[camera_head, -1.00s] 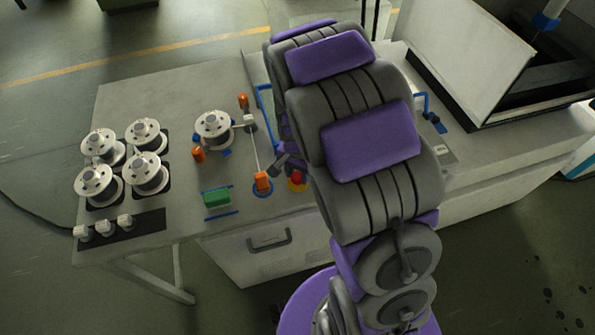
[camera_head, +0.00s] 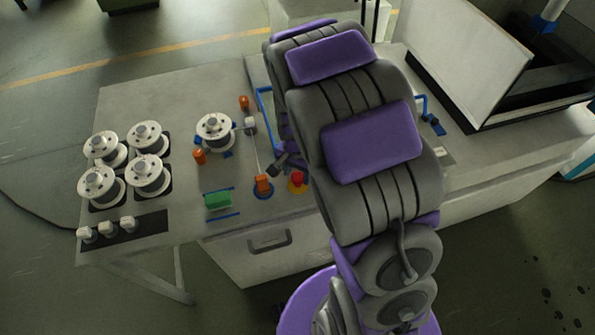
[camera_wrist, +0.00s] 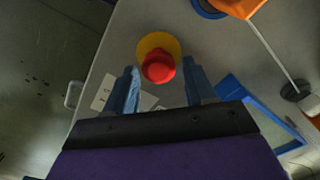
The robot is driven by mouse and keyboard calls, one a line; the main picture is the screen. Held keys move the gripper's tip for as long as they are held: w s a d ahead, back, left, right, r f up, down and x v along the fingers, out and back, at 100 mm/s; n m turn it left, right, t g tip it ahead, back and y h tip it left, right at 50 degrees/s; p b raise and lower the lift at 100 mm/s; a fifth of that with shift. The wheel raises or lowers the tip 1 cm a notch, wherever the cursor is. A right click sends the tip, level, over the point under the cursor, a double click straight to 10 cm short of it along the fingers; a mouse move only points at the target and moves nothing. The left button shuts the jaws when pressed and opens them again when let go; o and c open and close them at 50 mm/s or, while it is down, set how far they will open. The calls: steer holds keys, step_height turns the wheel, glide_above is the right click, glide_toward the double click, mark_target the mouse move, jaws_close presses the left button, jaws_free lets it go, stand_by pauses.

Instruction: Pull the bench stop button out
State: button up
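The bench stop button (camera_head: 297,179) is a red knob on a yellow base on the bench top, partly beside my arm in the head view. In the wrist view the red stop button (camera_wrist: 158,66) sits just beyond and between my fingertips, on its yellow base. My gripper (camera_wrist: 160,78) is open, with one blue finger on each side of the button's line and a gap to both. I cannot tell how far the fingers are above the bench. In the head view my arm hides most of the gripper.
An orange post (camera_head: 263,185) on a blue ring stands just left of the button. A blue frame (camera_wrist: 258,108) lies near the right finger. White spools (camera_head: 147,177), a green block (camera_head: 217,201) and white knobs (camera_head: 106,228) are farther left on the bench.

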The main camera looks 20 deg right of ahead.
mark_target(297, 176)
steer(key=shift+o, duration=1)
steer(key=shift+f, duration=0.1)
step_height(297, 176, up, 17)
steer(key=p, duration=0.2)
steer(key=shift+a, duration=0.1)
steer(key=s+r+n+g, duration=0.1)
steer(key=s+n, duration=0.8)
steer(key=s, duration=1.8)
step_height(297, 176, up, 2)
steer(key=shift+g+b, duration=0.3)
steer(key=shift+g, duration=0.1)
